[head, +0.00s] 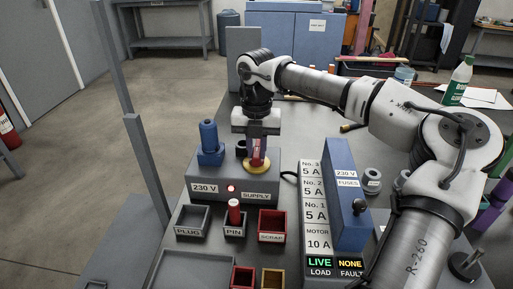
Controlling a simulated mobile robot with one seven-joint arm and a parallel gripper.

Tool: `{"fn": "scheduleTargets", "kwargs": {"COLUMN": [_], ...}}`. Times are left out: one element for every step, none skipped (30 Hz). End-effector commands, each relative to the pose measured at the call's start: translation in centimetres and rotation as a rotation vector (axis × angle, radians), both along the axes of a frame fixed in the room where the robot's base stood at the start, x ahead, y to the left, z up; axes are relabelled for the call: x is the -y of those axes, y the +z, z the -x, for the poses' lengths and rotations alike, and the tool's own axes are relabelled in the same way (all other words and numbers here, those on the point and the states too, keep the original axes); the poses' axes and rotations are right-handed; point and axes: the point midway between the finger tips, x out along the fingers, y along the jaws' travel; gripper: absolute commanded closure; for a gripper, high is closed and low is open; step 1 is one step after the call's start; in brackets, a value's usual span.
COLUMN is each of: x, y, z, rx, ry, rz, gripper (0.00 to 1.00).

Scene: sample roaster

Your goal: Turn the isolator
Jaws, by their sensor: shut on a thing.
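The isolator is a red handle (256,158) on a yellow round plate (258,168), on top of the grey supply box (212,169) at the middle left. My gripper (258,149) points straight down over it and is shut on the red handle. The fingers hide part of the handle, so its exact angle is hard to tell. A red lamp (231,188) on the box front looks lit. The display panel (335,265) reads LIVE for load and NONE for fault.
A blue plug (209,137) stands on the box left of my gripper. Trays marked PLUG (191,219), PIN and SCRAP (272,224) sit in front; a red pin (234,211) stands at PIN. A blue fuse cover (345,190) rises to the right. A grey post stands left.

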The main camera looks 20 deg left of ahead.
Motion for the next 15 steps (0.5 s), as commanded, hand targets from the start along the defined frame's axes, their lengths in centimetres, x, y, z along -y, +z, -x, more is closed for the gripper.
{"fn": "scheduleTargets", "kwargs": {"x": [0.04, 0.04, 0.03, 0.03, 0.03, 0.03, 0.03, 0.03, 0.02, 0.02, 0.02, 0.01, 0.01, 0.01, 0.01], "y": [0.03, 0.03, 0.03, 0.03, 0.03, 0.03, 0.03, 0.03, 0.02, 0.02, 0.02, 0.02, 0.02, 0.02, 0.01], "z": [-0.01, -0.01, -0.01, -0.01, -0.01, -0.01, -0.01, -0.01, -0.01, -0.01, -0.01, 0.00, 0.00, 0.00, 0.00], "rx": [0.000, 0.000, 0.000, 0.000, 0.000, 0.000, 0.000, 0.000, 0.000, 0.000, 0.000, 0.000, 0.000, 0.000, 0.000], "ry": [0.000, 0.000, 0.000, 0.000, 0.000, 0.001, 0.001, 0.001, 0.001, 0.001, 0.001, 0.001, 0.001, 0.001, 0.001], "rz": [0.001, 0.001, 0.001, 0.001, 0.001, 0.001, 0.001, 0.000, 0.000, 0.000, 0.000, 0.000, 0.000, 0.000, 0.000], "gripper": [1.00, 1.00, 1.00, 1.00, 1.00, 0.77, 0.73, 0.69, 0.64, 0.60, 0.60, 0.60, 0.60, 0.60, 0.60]}}
